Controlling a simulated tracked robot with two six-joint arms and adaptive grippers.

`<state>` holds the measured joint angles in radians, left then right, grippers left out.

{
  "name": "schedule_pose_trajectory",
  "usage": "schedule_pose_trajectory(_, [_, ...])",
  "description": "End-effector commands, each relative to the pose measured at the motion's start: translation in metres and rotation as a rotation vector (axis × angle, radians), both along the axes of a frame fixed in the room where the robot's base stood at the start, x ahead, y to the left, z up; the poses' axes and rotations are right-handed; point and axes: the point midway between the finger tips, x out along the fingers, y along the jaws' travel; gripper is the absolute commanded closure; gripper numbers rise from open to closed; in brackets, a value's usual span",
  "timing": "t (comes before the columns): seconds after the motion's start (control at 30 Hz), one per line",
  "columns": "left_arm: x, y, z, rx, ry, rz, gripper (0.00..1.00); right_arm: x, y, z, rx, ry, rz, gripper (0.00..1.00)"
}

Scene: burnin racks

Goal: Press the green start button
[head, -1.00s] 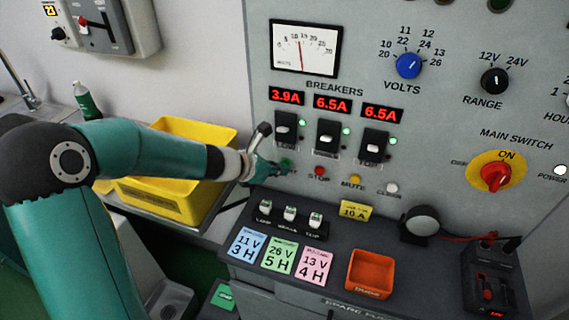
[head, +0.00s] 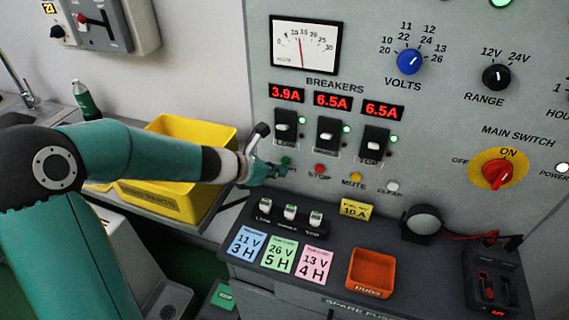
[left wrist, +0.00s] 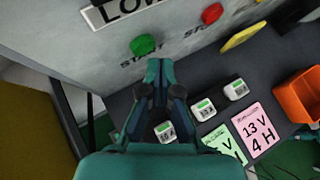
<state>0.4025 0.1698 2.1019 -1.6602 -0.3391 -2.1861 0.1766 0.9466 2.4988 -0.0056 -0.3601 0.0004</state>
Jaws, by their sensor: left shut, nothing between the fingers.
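The green start button (head: 286,161) is on the grey panel at the left end of a row of small buttons. It shows round and uncovered in the left wrist view (left wrist: 143,45), above its START label. My left gripper (head: 279,171) is shut and empty, just below and beside the button in the head view. In the left wrist view its closed fingertips (left wrist: 160,66) are below and slightly right of the button, apparently apart from it. My right gripper is in neither view.
The red stop button (head: 320,170) and yellow mute button (head: 354,178) are to the right. Breakers (head: 285,129) are above. Fuses (head: 290,213), cards (head: 281,257) and an orange bin (head: 371,272) occupy the ledge below. A yellow crate (head: 160,203) is at left.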

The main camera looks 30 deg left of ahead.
Motion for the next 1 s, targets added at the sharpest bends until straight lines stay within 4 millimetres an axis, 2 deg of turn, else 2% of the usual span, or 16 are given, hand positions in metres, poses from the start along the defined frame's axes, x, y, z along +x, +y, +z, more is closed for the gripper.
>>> schedule_pose_trajectory(0.37, [-0.003,0.0,0.0,-0.001,0.0,0.001,1.0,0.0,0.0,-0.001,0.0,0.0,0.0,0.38])
schedule_pose_trajectory(0.8, [-0.041,-0.009,-0.001,0.0,0.0,0.001,1.0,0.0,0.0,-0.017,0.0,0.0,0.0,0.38])
schedule_pose_trajectory(1.0, [-0.05,-0.011,0.0,0.0,0.001,0.001,1.0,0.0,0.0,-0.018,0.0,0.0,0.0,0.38])
